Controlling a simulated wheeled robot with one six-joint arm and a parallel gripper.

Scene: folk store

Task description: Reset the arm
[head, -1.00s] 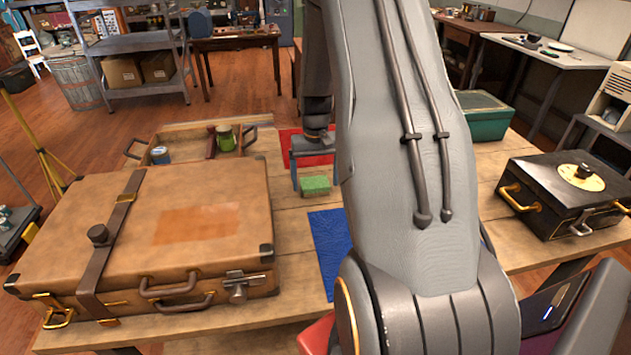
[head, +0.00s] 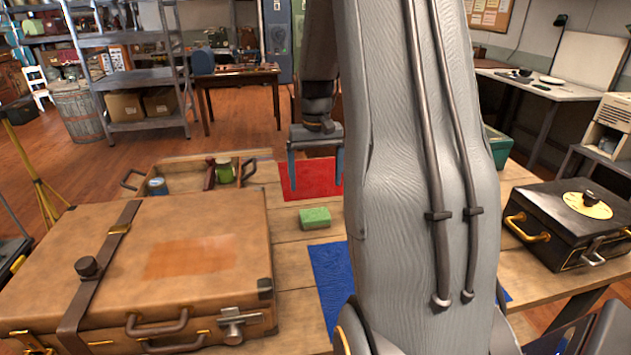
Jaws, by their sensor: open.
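My gripper (head: 316,170) hangs over the far part of the wooden table, above a red cloth (head: 312,187). Its two fingers point down and are apart, with nothing between them. A green block (head: 315,218) lies on the bare wood just in front of the red cloth, below and apart from the fingers. A blue cloth (head: 331,283) lies nearer, partly hidden by my arm. My arm covers much of the middle and right of the view.
A large brown suitcase (head: 190,225) fills the table's left. Behind it is an open wooden tray (head: 187,178) with a green jar (head: 225,172) and a blue-lidded can (head: 157,187). A black case (head: 560,235) stands at right. A green box (head: 498,150) is partly hidden behind my arm.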

